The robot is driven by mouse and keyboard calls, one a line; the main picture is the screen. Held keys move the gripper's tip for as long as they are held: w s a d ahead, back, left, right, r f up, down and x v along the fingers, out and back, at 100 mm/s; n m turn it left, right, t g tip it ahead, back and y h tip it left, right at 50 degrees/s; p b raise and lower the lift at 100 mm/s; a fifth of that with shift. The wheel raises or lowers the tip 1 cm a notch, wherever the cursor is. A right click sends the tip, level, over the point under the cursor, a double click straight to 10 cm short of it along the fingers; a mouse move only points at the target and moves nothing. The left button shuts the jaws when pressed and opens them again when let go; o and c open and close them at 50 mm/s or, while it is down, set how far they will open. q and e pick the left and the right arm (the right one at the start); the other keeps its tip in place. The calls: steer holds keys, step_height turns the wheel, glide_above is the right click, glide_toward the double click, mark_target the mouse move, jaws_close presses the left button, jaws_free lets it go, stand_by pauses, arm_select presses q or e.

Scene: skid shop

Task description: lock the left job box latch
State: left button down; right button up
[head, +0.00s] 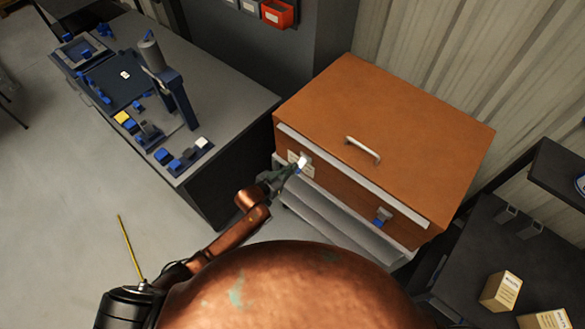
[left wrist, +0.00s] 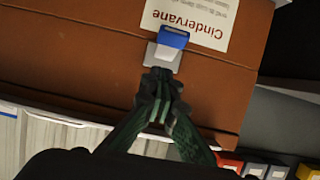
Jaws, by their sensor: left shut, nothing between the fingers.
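The job box is a large orange-brown chest (head: 400,125) with a lid handle on top. Its left latch (head: 303,162) is on the front near the left end, partly hidden behind my left gripper (head: 290,173). In the left wrist view the latch shows as a pale metal plate with a blue tab (left wrist: 173,37). My left gripper's fingertips (left wrist: 161,84) are shut and empty, at or very near the plate's edge; I cannot tell if they touch. The right latch, with a blue tab (head: 379,222), is near the front's right end. My right gripper is not in view.
A grey workbench (head: 230,95) with blue-tabbed fixtures stands to the left. A dark shelf unit with small cartons (head: 501,291) stands at the right. The box rests on a pale stepped base (head: 335,220). A corrugated wall is behind. Open floor lies at left.

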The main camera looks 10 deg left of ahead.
arm_select(q)
step_height(320, 180, up, 4)
steer(key=s+r+p, duration=0.1)
steer(key=p, duration=0.4)
steer(key=s+a+f+b, duration=0.2)
steer(key=s+a, duration=0.4)
steer(key=s, duration=0.2)
steer(key=shift+s+a+f, duration=0.25)
steer(key=shift+f, duration=0.1)
